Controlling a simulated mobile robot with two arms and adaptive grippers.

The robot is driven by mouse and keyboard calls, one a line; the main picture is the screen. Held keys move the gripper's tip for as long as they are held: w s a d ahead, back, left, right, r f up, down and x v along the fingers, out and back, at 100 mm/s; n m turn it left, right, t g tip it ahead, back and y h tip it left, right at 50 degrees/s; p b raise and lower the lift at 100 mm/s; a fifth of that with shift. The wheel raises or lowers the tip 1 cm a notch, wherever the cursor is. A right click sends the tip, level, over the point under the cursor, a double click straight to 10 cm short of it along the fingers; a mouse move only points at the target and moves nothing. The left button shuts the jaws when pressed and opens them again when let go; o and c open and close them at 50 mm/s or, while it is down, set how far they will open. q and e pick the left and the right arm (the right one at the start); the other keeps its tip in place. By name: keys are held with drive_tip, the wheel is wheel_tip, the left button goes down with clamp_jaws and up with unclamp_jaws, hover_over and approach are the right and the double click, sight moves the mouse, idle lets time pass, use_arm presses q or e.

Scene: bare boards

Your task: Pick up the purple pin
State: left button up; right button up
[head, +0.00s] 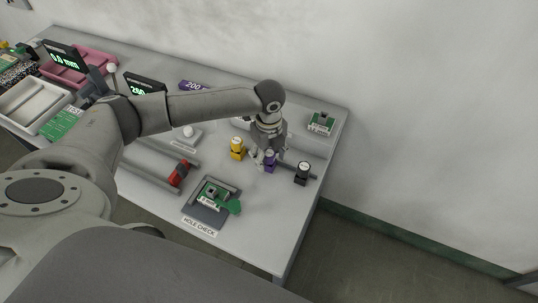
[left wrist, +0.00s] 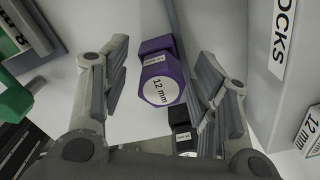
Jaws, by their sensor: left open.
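The purple pin (head: 270,163) stands on the table between a yellow pin (head: 237,150) and a black pin (head: 302,174). In the left wrist view the purple pin (left wrist: 161,70) has a hexagonal top with a white "12 mm" label. My left gripper (head: 264,157) is low over it, pointing down. In the left wrist view its open fingers (left wrist: 162,72) stand on either side of the purple pin, with gaps on both sides. My right gripper is not in view.
A dark "HOLE CHECK" fixture (head: 205,214) with a green piece lies in front. A black pin (left wrist: 181,138) shows close to the right finger in the wrist view. A board (head: 320,122) sits at the back right.

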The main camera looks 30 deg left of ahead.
use_arm(q)
drive_tip(key=c, duration=1.1)
